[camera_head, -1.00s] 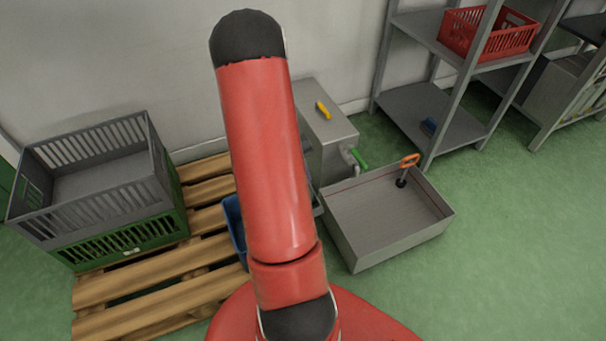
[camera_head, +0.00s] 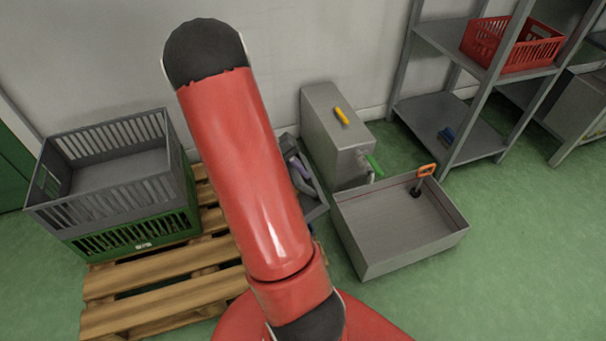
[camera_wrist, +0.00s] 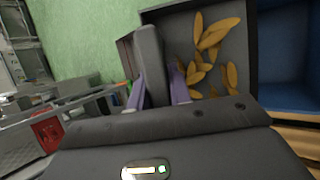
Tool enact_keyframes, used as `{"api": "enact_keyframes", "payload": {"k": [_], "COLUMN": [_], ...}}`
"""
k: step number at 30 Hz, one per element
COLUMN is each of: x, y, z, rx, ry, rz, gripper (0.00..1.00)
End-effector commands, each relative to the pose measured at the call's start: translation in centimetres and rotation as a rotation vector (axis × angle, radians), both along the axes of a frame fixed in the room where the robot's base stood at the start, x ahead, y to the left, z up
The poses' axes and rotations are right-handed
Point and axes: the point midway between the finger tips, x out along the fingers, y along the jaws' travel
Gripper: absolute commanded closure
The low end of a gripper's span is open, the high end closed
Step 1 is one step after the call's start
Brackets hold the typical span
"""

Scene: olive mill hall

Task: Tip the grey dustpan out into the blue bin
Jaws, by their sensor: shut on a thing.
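My gripper (camera_wrist: 158,92), with purple fingers, is shut on the handle of the grey dustpan (camera_wrist: 178,35) in the wrist view. Several yellow-brown leaf-like pieces (camera_wrist: 212,38) lie in the pan. The blue bin (camera_wrist: 290,62) is right beside the pan, at the right edge; its inside shows and no pieces are seen there. In the head view my red arm hides most of the bin and part of the pan; a grey edge of the dustpan (camera_head: 316,207) shows right of the arm. I cannot tell the pan's exact height over the bin.
A wooden pallet (camera_head: 150,285) carries stacked grey and green crates (camera_head: 110,180) at left. A grey metal box (camera_head: 325,120) and an open grey tray (camera_head: 385,235) with an orange-handled tool stand at right. Shelving (camera_head: 470,135) with a red crate (camera_head: 510,45) is behind. Green floor is clear at right.

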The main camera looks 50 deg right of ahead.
Motion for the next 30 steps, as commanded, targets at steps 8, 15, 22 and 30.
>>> {"api": "enact_keyframes", "payload": {"k": [8, 15, 22, 30], "x": [1.0, 1.8, 2.5, 2.9], "y": [1.5, 2.9, 4.0, 4.7], "z": [0.8, 1.2, 1.6, 1.8], "rx": [-0.092, -0.173, -0.243, -0.286], "ry": [0.060, 0.109, 0.151, 0.177], "rz": [0.003, 0.002, 0.002, 0.000], "gripper": [1.00, 1.00, 1.00, 1.00]}}
